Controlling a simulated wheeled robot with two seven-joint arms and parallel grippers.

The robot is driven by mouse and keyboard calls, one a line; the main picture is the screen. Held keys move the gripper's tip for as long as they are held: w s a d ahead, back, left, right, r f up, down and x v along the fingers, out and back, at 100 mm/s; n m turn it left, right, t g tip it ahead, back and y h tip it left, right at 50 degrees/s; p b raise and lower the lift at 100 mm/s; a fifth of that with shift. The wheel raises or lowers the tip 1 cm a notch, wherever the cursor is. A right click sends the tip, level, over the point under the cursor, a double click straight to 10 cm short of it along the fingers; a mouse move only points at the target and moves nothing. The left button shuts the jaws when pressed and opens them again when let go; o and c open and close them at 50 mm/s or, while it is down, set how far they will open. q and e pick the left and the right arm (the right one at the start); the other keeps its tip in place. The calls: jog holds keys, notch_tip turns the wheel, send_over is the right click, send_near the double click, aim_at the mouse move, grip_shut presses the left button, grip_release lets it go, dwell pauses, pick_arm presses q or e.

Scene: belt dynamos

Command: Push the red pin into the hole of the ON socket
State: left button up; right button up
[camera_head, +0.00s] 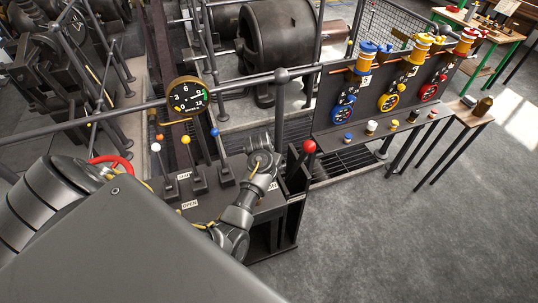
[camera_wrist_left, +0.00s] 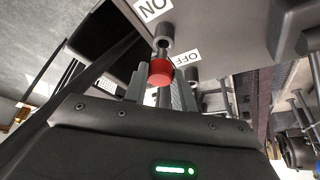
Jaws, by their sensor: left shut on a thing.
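In the left wrist view, the red pin (camera_wrist_left: 160,73) has a red head and a grey shank. My left gripper (camera_wrist_left: 162,92) is shut on its head. The shank points up at the dark round collar of the ON socket (camera_wrist_left: 164,31), beside the white ON label (camera_wrist_left: 153,8). The shank meets or overlaps the collar's mouth; I cannot tell how deep it sits. In the head view, an arm wrist of mine reaches the lever console (camera_head: 235,199); the pin and socket cannot be made out there. My right gripper is not seen.
The OFF label (camera_wrist_left: 186,57) is close by on the same panel. Levers with a white knob (camera_head: 156,147), a yellow knob (camera_head: 184,139) and a blue knob (camera_head: 214,132) stand on the console. A red-knobbed lever (camera_head: 309,146) is at its right. Open floor (camera_head: 410,240) lies right.

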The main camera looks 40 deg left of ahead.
pick_arm(q)
jog(key=shift+p, duration=0.6)
dwell(1.1)
jog(key=shift+f+b, duration=1.1)
jog(key=shift+f, duration=0.6)
jog(key=o, duration=1.1)
jog(key=p+v, duration=0.1)
jog(key=v, duration=0.9)
jog(key=shift+s+r, duration=0.2)
jog(key=shift+r, duration=0.2)
